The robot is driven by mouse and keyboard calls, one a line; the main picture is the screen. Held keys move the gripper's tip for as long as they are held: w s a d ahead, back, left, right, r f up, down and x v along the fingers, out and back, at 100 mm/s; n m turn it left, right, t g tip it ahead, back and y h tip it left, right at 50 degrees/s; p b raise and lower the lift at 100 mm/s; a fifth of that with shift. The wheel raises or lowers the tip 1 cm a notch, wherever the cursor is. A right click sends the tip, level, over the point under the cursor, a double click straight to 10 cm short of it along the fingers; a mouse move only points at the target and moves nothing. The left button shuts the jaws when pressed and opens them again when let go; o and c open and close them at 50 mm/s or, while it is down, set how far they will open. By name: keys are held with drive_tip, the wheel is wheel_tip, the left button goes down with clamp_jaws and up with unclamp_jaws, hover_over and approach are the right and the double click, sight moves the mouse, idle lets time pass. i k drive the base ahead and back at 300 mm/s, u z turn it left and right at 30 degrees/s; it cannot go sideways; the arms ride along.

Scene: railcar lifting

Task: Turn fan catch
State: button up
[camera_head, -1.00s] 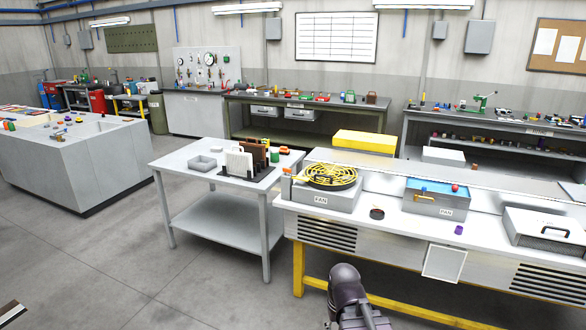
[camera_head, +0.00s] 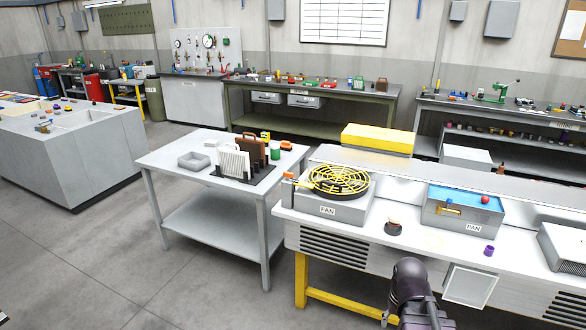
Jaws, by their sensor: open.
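The fan unit (camera_head: 328,211) is a grey box labelled FAN on the near end of the white bench, with a round yellow grille (camera_head: 338,180) over a dark ring on top. A small orange and grey piece (camera_head: 289,176), which may be the catch, sticks out at the box's back left corner; its exact turn is too small to tell. A dark, rounded part of my arm (camera_head: 410,282) shows at the bottom, in front of the bench and right of the fan. My gripper is not visible, and nothing of mine touches the fan.
On the bench (camera_head: 345,235) stand a dark round piece (camera_head: 393,228), a purple cylinder (camera_head: 489,249) and a grey box labelled PAN (camera_head: 459,217) with a blue top. A grey table (camera_head: 170,160) with a rack stands left of the fan. A white flap (camera_head: 468,286) hangs at the bench front.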

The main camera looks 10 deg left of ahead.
sight(288, 176)
drive_tip(key=u, duration=0.25)
drive_tip(key=i, duration=0.95)
drive_tip(key=u, duration=0.45)
